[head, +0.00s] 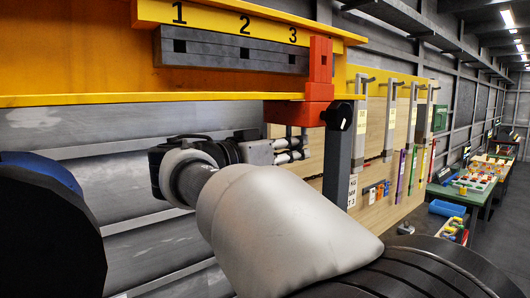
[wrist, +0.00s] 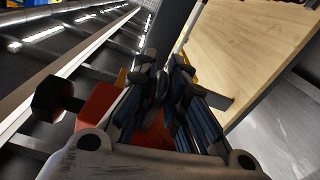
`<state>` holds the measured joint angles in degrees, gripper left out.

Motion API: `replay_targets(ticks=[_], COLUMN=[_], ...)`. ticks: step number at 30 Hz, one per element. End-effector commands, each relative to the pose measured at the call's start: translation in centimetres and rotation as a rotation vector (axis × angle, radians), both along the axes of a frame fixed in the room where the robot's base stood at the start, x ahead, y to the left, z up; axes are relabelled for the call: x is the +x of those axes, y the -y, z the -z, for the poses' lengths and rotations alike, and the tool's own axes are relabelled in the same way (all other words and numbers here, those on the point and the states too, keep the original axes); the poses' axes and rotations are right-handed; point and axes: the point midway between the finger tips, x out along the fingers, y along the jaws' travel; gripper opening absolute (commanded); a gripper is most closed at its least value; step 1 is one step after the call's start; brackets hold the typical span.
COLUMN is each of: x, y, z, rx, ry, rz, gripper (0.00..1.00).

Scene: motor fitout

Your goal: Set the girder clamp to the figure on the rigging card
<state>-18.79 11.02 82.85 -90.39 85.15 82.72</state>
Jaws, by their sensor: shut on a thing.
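The girder (head: 80,45) is a yellow beam across the upper left of the head view, with a grey notched strip (head: 230,52) under the figures 1, 2 and 3. The red girder clamp (head: 320,85) sits on its lower flange, just right of the 3, with a black knob (head: 340,117) on its side. My gripper (head: 302,148) is directly below the clamp, shut on its lower part. In the wrist view, the clamp's red body (wrist: 98,105) and knob (wrist: 52,97) show left of my gripper (wrist: 165,75); the held part is mostly hidden by the fingers.
A grey post (head: 340,165) stands beside the clamp, with a small white card (head: 352,192) whose lettering is hard to read. Behind is a wooden board (head: 375,115) with hanging tools and labels. Benches with colourful parts (head: 480,180) stand at far right.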

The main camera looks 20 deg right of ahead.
Motion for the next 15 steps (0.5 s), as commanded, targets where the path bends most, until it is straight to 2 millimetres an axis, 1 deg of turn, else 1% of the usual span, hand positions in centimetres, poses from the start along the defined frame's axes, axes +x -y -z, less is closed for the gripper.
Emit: replay_targets(ticks=[1,6,9,15], x=[-0.2,-1.2,-1.5,-1.6], y=[-1.2,-3.8,-4.3,-4.3], z=[0.5,0.4,0.2,0.0], rx=[-0.001,-0.001,-0.001,-0.002], ry=[0.001,-0.001,-0.003,-0.003], rz=[-0.013,-0.013,-0.010,-0.008], gripper=[0.00,0.00,0.00,0.00])
